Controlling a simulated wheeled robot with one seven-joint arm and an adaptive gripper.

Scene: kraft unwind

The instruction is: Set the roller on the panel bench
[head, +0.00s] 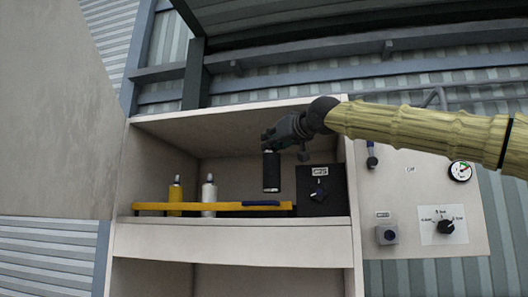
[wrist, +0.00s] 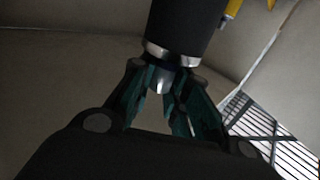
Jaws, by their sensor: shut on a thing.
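My gripper (head: 272,143) is shut on the silver end of a black cylinder, which looks like the roller (head: 271,173). The roller hangs upright, black body downward, in the open bay of the cream cabinet bench (head: 235,243). Its lower end appears above the bench surface and just left of the black control box (head: 322,190). In the wrist view my gripper (wrist: 160,82) pinches the roller's metal stub, with the black body (wrist: 187,25) beyond the fingertips. How far the roller is from the back wall I cannot tell.
A yellow bar (head: 190,207) with a dark blue handle (head: 261,203) lies along the bench front. Behind it stand a yellow bottle (head: 175,196) and a white bottle (head: 209,194). A side panel with a gauge (head: 460,171) and a selector knob (head: 445,226) is at right.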

